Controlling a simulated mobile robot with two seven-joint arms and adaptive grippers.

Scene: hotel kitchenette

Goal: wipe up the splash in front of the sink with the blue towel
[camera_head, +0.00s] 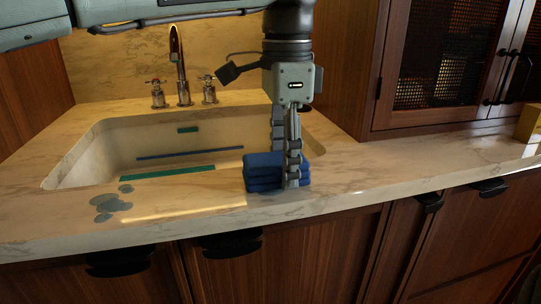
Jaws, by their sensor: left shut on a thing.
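The blue towel (263,173) lies folded in layers on the counter, at the front right of the sink (110,153). My left gripper (286,180) comes down from above and is shut on the towel at its right side. Its fingers cover part of the towel. The splash (108,206) is a group of grey-blue wet spots on the counter in front of the sink, left of the towel and apart from it. My right gripper is not in view.
The faucet (180,70) with two handles stands behind the basin. Teal and blue strips show inside the sink. A cabinet (445,65) with mesh doors stands at the back right. The marble counter (390,165) is clear to the right, with a yellow object (528,123) at its far end.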

